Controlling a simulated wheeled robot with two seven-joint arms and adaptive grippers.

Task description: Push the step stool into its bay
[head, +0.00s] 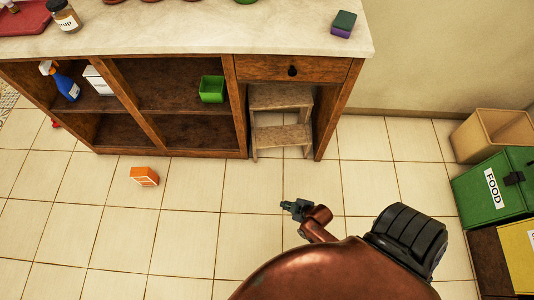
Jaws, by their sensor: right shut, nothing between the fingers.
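The wooden step stool (281,137) stands in the open bay under the drawer, at the right end of the cabinet. Its upper step lies back under the drawer and its lower step is nearer the bay's front. I cannot tell exactly how its feet line up with the bay's front edge. My right gripper (288,206) is shut and empty, over the floor in front of the stool and apart from it. My left gripper is not in view.
An orange box (145,176) lies on the tiled floor at left. Green (495,185) and yellow (519,250) bins and a tan box (490,133) stand along the right. Open shelves hold a green bin (212,88) and a spray bottle (62,82). The floor before the bay is clear.

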